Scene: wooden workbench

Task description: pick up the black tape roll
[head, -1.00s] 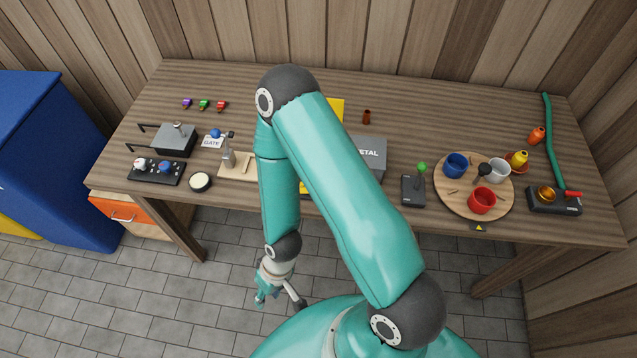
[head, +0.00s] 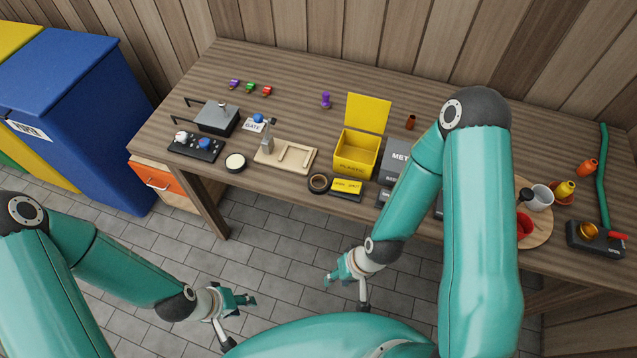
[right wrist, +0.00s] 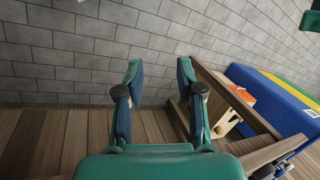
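The black tape roll (head: 318,183) lies flat near the front edge of the bench in the head view, its brown inner ring showing. It sits beside a small yellow-topped block, in front of the open yellow box. My right gripper (head: 346,296) is in front of the bench, nearer to me than the roll and well apart from it. In the right wrist view its two fingers (right wrist: 160,78) are spread with nothing between them. My left gripper (head: 241,322) is lower left, over the floor, with fingers apart and empty. The roll does not show in the right wrist view.
The yellow box (head: 356,153) with raised lid stands behind the roll, beside a grey metal box (head: 399,160). A wooden tray (head: 272,160) and a round white-topped disc (head: 235,163) lie to the left. My right arm hides part of the right bench.

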